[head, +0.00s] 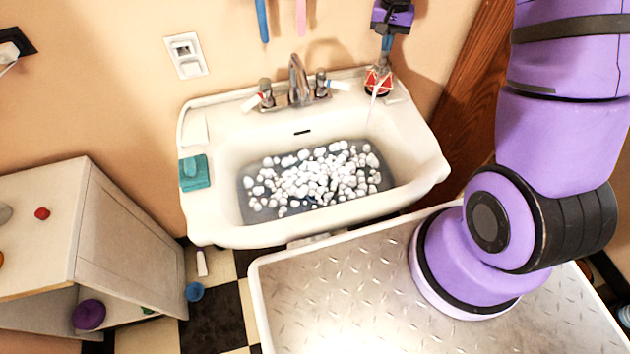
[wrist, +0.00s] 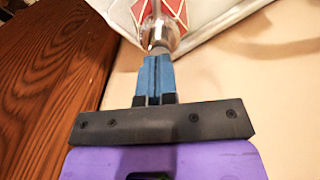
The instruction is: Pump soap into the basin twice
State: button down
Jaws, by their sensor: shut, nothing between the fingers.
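The white basin (head: 228,130) hangs on the wall, with grey water and many white foam lumps in its bowl. The soap dispenser (head: 378,82), red and white with a metal pump top, stands on the basin's back right corner. My gripper (head: 386,46) is above it, pointing down, its blue fingers shut with nothing between them. A thin pale stream runs from the dispenser's spout toward the bowl. In the wrist view the shut fingertips (wrist: 156,57) meet the metal pump top of the dispenser (wrist: 160,22); the exact contact is hard to tell.
A faucet (head: 298,82) with two handles stands at the basin's back middle. A teal sponge-like block (head: 194,172) lies on the left rim. A white shelf unit (head: 110,225) stands at left. A wooden panel (head: 472,95) is close on the right of the basin.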

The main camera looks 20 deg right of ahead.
jog(key=shift+f, duration=0.2)
jog(key=shift+r, duration=1.65)
jog(key=shift+r, duration=0.1)
notch_tip(320, 180, up, 6)
jog(key=shift+f, duration=0.1)
dwell(0.3)
dwell(0.4)
